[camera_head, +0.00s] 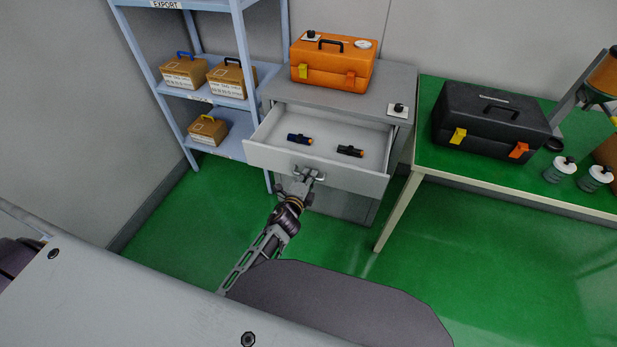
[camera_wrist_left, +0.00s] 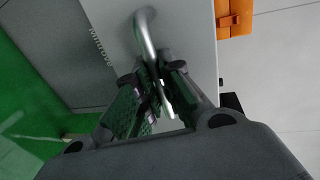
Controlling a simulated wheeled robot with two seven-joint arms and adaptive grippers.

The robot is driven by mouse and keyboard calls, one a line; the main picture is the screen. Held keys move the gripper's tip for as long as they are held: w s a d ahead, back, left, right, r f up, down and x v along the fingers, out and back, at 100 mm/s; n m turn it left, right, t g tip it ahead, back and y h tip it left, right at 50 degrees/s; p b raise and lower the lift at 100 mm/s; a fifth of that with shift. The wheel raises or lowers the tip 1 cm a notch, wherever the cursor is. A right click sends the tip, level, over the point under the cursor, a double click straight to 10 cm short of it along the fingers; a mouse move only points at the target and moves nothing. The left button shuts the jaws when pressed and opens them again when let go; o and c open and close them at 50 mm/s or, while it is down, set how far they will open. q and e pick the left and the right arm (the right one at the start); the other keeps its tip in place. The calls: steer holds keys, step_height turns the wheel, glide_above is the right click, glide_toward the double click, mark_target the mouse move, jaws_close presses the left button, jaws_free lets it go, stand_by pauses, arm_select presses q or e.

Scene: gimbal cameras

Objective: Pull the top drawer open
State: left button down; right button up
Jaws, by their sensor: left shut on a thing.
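The top drawer (camera_head: 262,131) of the grey cabinet (camera_head: 385,85) stands open toward me. Two small dark cylinders with orange ends, a left one (camera_head: 299,138) and a right one (camera_head: 349,151), lie apart on its floor. My left gripper (camera_head: 306,177) is at the middle of the drawer front (camera_head: 360,179), shut on its metal handle. In the left wrist view the curved handle (camera_wrist_left: 146,35) runs between the fingers (camera_wrist_left: 158,100) of my left gripper. The fingers hide part of the handle. My right gripper is not in view.
An orange case (camera_head: 333,68) sits on the cabinet top. A blue-grey shelf (camera_head: 262,78) with cardboard boxes stands to the left. A green table (camera_head: 450,160) with a black case (camera_head: 490,120) stands close on the right. Green floor is clear in front.

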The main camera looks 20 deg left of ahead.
arm_select(q)
steer(key=shift+s, duration=0.2)
steer(key=c, duration=1.5)
jaws_free()
steer(key=shift+c, duration=0.2)
steer(key=shift+s, duration=0.15)
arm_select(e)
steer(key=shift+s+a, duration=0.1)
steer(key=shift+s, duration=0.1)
arm_select(q)
steer(key=shift+v, duration=3.55)
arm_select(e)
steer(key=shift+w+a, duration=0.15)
